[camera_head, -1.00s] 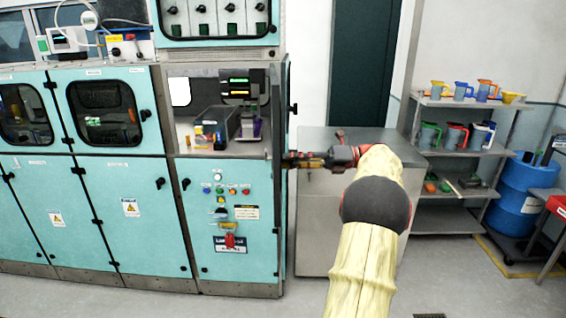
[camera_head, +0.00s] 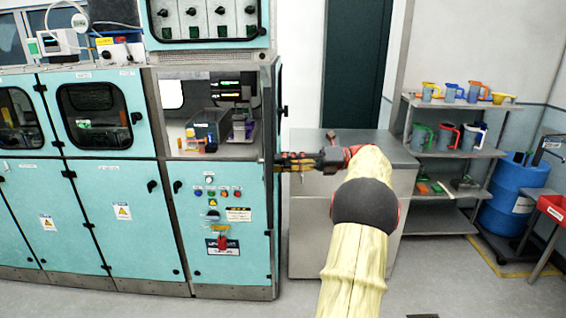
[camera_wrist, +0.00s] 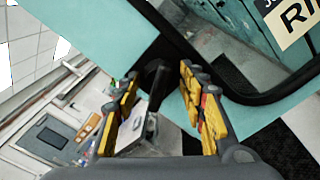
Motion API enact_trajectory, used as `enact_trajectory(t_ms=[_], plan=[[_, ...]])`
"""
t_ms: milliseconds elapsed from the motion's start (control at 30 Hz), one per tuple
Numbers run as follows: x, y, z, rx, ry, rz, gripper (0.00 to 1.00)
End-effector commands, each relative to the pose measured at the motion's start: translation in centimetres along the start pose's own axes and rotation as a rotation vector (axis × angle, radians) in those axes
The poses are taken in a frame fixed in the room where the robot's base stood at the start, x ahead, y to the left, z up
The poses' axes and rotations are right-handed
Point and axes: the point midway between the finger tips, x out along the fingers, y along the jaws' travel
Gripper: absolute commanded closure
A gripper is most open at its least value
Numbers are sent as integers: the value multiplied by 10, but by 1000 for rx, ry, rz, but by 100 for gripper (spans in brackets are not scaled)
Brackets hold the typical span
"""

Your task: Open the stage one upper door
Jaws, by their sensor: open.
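The upper door (camera_head: 278,100) of the right-hand machine module stands swung out, seen nearly edge-on at the right of the open compartment (camera_head: 200,110). In the wrist view its teal panel (camera_wrist: 105,28) and black-framed window fill the top. My gripper (camera_head: 277,162) is by the door's lower part, on its outer right side. The wrist view shows my gripper (camera_wrist: 160,98) open, with a black door handle (camera_wrist: 155,78) between or just beyond the fingers. Contact with the handle cannot be told.
Inside the compartment are a tray and small devices. A teal panel with buttons (camera_head: 225,215) is below. A grey metal cabinet (camera_head: 310,230) stands right of the module, behind my arm. Shelves with jugs (camera_head: 455,145) and a blue drum (camera_head: 515,195) stand farther right.

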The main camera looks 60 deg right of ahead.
Motion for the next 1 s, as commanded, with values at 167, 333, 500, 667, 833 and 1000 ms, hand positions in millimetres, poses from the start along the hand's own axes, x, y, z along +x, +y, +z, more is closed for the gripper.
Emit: enact_trajectory(t_ms=[167, 333, 500, 667, 833, 1000], plan=[[0, 0, 0, -1, 0, 0, 58], [0, 6, 6, -3, 0, -1, 58], [0, 25, 26, -7, 0, -1, 58], [0, 49, 49, -12, 0, 0, 58], [0, 65, 64, -7, 0, 0, 58], [0, 71, 71, -3, -1, 0, 58]])
